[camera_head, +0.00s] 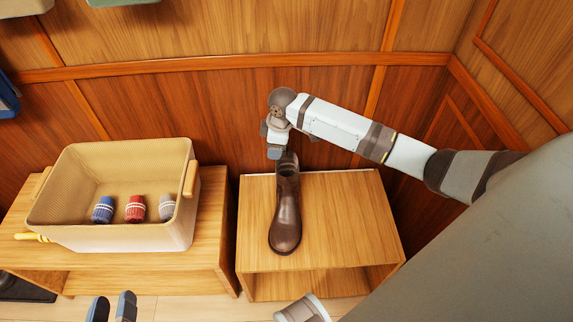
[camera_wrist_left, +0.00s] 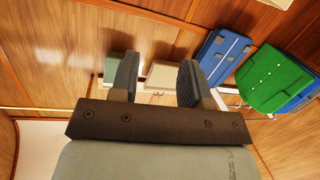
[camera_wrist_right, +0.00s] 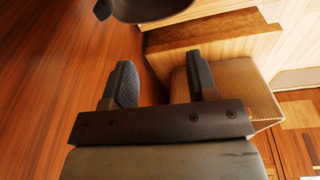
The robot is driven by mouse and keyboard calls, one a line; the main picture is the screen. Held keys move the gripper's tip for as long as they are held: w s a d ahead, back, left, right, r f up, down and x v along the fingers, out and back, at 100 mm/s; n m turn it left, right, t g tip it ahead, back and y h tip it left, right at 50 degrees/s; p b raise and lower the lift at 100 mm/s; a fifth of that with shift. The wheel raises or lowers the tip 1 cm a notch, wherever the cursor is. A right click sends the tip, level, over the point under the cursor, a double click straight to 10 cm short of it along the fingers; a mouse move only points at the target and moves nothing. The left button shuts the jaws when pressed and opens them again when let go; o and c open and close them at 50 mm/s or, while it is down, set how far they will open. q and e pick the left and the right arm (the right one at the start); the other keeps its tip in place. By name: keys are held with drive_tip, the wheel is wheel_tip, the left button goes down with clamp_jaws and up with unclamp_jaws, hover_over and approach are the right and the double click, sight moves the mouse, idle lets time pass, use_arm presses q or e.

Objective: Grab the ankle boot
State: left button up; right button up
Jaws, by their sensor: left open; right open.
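A dark brown ankle boot (camera_head: 286,215) stands upright on a low wooden stand, its toe towards the front and its shaft at the back. My right gripper (camera_head: 277,151) is behind and above the shaft's top; the head view does not show clearly whether they touch. In the right wrist view its fingers (camera_wrist_right: 157,82) are apart with nothing between them, and part of the boot (camera_wrist_right: 150,9) shows at the top edge, beyond the fingertips. My left gripper (camera_head: 112,306) is at the bottom left, open and empty, away from the boot. Its fingers also show apart in the left wrist view (camera_wrist_left: 156,78).
The wooden stand (camera_head: 335,215) is bare beside the boot. A beige basket (camera_head: 120,235) with blue, red and grey rolled items is on another wooden stand (camera_head: 212,215) to the left. A wood-panelled wall (camera_head: 200,110) rises close behind. Blue and green cases (camera_wrist_left: 272,80) show in the left wrist view.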

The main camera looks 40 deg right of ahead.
drive_tip(key=r+g+h+b, duration=0.1)
drive_tip(key=r+b, duration=0.1)
drive_tip(key=b, duration=0.1)
hover_over(287, 152)
wheel_tip(287, 152, down, 9)
drive_tip(key=b, duration=0.3)
drive_tip(key=shift+w+d+r, duration=0.1)
drive_tip(key=shift+r, duration=0.05)
wheel_tip(287, 152, down, 5)
drive_tip(key=b, duration=0.3)
use_arm(q)
drive_tip(key=d+h, duration=0.1)
drive_tip(key=t+h, duration=0.1)
drive_tip(key=d, duration=0.1)
drive_tip(key=shift+s+d+f+m+h, duration=0.1)
drive_tip(key=shift+d+f+m+h, duration=0.2)
drive_tip(key=shift+d+h, duration=0.1)
use_arm(e)
drive_tip(key=shift+c, duration=0.5)
drive_tip(key=shift+r, duration=0.1)
clamp_jaws()
